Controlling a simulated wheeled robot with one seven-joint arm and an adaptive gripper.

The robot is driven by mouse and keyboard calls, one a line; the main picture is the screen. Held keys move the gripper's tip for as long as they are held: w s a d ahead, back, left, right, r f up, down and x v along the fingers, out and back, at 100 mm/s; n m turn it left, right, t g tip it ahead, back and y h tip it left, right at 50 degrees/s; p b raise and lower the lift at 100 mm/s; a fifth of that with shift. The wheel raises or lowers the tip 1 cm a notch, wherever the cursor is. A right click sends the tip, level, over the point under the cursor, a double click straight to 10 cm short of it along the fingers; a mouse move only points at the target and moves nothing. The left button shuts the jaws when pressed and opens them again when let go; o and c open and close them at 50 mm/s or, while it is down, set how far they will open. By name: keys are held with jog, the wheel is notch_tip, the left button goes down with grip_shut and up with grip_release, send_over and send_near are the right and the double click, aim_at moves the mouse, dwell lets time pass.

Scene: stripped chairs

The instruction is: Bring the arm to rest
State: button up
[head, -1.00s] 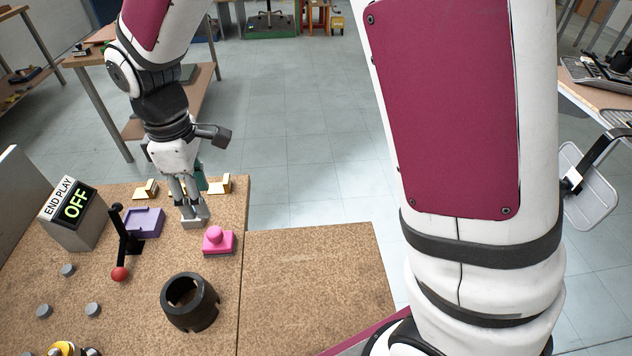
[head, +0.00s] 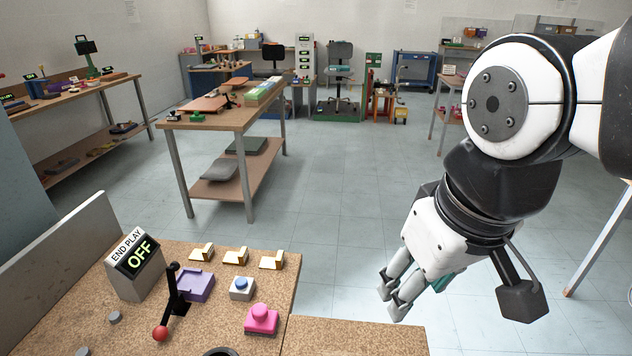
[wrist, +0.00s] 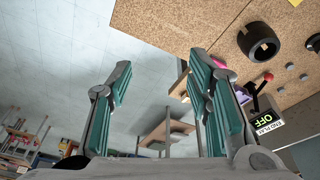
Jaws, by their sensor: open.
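My gripper (head: 396,297) hangs over the floor to the right of the near cork-topped bench (head: 70,312) in the head view. It is open and empty. In the wrist view its two teal-padded fingers (wrist: 160,100) stand wide apart, with floor and a distant table between them. My arm is bent, with its upper links at the right edge of the head view.
On the near bench are an END PLAY box reading OFF (head: 135,265), a lever with a red knob (head: 160,333), a purple block (head: 195,285), a blue button (head: 241,287) and a pink button (head: 261,318). A wooden table (head: 235,118) stands beyond. Open floor (head: 340,160) lies ahead.

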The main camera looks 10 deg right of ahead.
jog(key=s, duration=0.1)
jog(key=s+m, duration=0.1)
jog(key=shift+s+d+f, duration=0.2)
jog(key=shift+s+d, duration=0.15)
jog(key=shift+d, duration=0.05)
jog(key=shift+r, duration=0.1)
notch_tip(320, 180, up, 4)
jog(key=t+p, duration=0.1)
jog(key=p, duration=0.2)
jog(key=shift+o, duration=0.5)
